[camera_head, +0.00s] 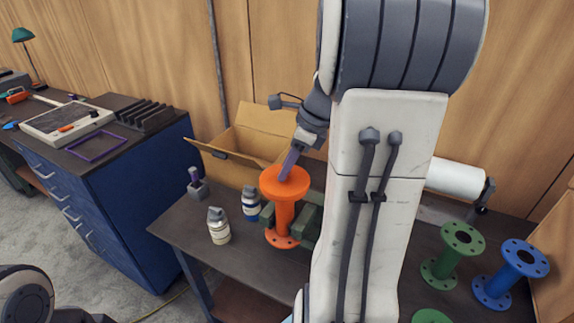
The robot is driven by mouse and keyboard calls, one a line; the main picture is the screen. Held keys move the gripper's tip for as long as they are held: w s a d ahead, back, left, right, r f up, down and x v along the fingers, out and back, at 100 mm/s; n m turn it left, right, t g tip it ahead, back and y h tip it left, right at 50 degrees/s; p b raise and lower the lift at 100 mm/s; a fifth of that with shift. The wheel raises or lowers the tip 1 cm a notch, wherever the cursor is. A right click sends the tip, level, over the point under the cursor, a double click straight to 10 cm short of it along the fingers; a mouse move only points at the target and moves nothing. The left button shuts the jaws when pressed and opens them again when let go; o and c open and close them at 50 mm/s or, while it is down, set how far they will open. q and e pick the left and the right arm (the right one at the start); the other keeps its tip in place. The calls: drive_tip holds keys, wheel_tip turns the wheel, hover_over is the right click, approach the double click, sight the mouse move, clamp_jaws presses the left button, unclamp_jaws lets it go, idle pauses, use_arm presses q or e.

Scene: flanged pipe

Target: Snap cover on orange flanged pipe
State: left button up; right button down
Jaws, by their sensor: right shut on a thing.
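The orange flanged pipe (284,214) stands upright on the dark bench, with bolt holes in its bottom flange. A plain orange disc, the cover (299,187), lies over its top and no bore shows. I cannot tell whether it is snapped down. My right gripper (285,174) reaches down from above with long purple fingers that end at the middle of the cover. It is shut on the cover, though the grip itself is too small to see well. A green-grey block (306,218) touches or stands beside the pipe. My left gripper is not in view.
An open cardboard box (228,166) stands behind the pipe. A green flanged pipe (448,252) and a blue one (506,274) stand right. My right arm hides the bench's middle.

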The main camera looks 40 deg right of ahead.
drive_tip(key=shift+f+p, duration=0.15)
drive_tip(key=shift+p, duration=0.6)
idle(1.3)
drive_tip(key=shift+f, duration=0.25)
idle(0.9)
drive_tip(key=shift+f+p, duration=0.1)
drive_tip(key=shift+p, duration=0.2)
idle(0.5)
unclamp_jaws()
idle(0.4)
drive_tip(key=shift+r+p, duration=2.8)
drive_tip(key=shift+p, duration=0.1)
